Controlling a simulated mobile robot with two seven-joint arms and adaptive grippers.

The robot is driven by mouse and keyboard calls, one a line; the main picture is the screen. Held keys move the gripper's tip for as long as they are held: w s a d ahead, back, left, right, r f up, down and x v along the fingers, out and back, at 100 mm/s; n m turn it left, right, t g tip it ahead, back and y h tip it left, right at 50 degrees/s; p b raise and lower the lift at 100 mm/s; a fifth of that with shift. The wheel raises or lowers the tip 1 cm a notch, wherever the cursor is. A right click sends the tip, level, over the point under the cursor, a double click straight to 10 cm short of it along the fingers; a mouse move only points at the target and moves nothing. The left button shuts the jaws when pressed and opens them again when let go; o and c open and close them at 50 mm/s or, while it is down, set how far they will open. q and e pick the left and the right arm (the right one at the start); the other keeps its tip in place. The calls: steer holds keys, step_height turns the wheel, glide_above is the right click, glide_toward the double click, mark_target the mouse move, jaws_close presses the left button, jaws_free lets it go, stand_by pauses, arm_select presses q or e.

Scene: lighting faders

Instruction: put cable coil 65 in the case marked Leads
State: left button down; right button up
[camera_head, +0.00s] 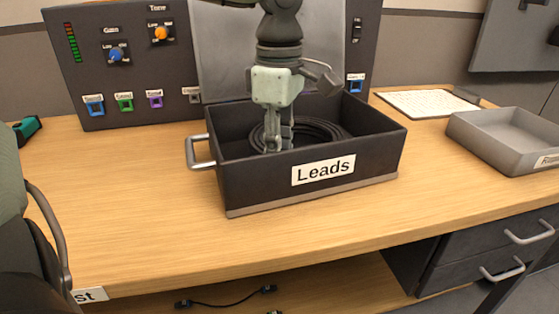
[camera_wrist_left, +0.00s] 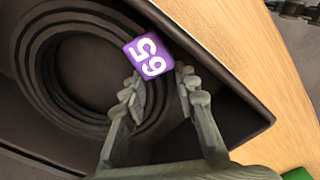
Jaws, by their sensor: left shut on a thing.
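The dark case marked Leads (camera_head: 245,190) stands on the desk with its lid (camera_head: 222,50) open behind it. Black cable coil 65 (camera_head: 325,130) lies inside the case, on or close to its floor. In the left wrist view, the coil (camera_wrist_left: 55,85) carries a purple tag (camera_wrist_left: 147,57) reading 65. My left gripper (camera_head: 276,150) reaches down into the case. In the left wrist view, its fingers (camera_wrist_left: 165,95) are shut on the coil's edge beside the tag. The exact contact is partly hidden. My right gripper is not in view.
A control panel (camera_head: 100,65) with knobs and coloured sockets stands behind. The case's side handle (camera_head: 198,152) juts left. The desk front (camera_head: 150,220) is clear. A short cable (camera_head: 228,303) lies below.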

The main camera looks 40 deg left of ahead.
arm_select(q)
steer(key=shift+f, duration=0.65)
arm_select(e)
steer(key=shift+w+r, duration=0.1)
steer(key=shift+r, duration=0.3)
arm_select(q)
steer(key=shift+f, duration=0.1)
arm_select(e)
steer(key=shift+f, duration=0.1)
arm_select(q)
steer(key=c, duration=1.6)
jaws_free()
steer(key=o, duration=0.4)
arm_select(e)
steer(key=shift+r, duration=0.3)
